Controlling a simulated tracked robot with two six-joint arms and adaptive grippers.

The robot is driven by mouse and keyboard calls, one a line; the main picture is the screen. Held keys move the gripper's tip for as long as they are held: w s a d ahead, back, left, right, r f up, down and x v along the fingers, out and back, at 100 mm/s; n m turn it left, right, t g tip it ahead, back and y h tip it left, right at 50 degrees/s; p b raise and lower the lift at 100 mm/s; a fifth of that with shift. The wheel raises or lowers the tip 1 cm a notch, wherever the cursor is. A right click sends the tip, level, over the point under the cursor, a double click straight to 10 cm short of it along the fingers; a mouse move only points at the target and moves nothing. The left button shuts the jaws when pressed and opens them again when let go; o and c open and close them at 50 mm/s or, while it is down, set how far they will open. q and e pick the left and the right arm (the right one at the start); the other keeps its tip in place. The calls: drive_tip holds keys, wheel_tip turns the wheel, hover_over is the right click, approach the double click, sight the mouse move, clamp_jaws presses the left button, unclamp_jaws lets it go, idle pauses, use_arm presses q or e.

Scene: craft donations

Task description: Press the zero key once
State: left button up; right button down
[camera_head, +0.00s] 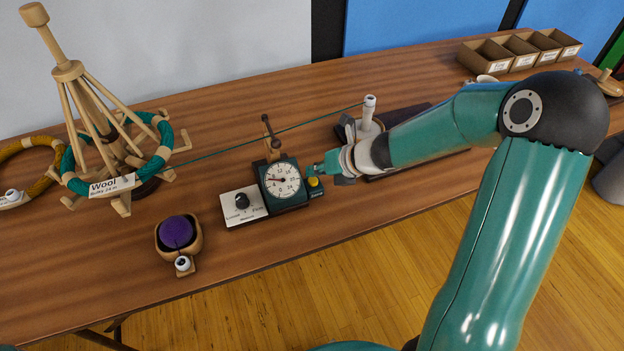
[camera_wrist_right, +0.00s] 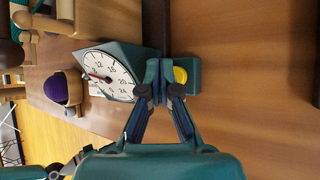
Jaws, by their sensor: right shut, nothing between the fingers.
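The yellow zero key (camera_head: 313,182) sits on a small dark block at the right side of the green counter (camera_head: 283,184) with a round white dial. It also shows in the right wrist view (camera_wrist_right: 181,75), just right of my fingertips. My right gripper (camera_head: 318,170) is shut and empty, its tips close beside the key at the counter's right side. The right wrist view shows its two fingers meeting (camera_wrist_right: 160,72). I cannot tell whether they touch the key or the block.
A wooden swift (camera_head: 92,115) holds green wool, whose strand runs past the counter to a winder (camera_head: 368,116). A white plate with a black knob (camera_head: 243,205) adjoins the counter. A purple ball in a wooden holder (camera_head: 178,234) stands front left. Cardboard bins (camera_head: 522,62) stand back right.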

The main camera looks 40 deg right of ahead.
sight(315, 180)
drive_tip(key=shift+f, duration=0.1)
idle(0.5)
drive_tip(key=shift+f+b, duration=0.3)
drive_tip(key=shift+b, duration=0.05)
drive_tip(key=shift+f+b, duration=0.45)
drive_tip(key=shift+b, duration=0.05)
idle(0.6)
drive_tip(key=shift+r, duration=0.1)
drive_tip(key=shift+r+p, duration=0.8)
drive_tip(key=shift+p, duration=0.05)
drive_tip(key=shift+r, duration=0.1)
wheel_tip(315, 180, up, 5)
drive_tip(key=p, duration=0.5)
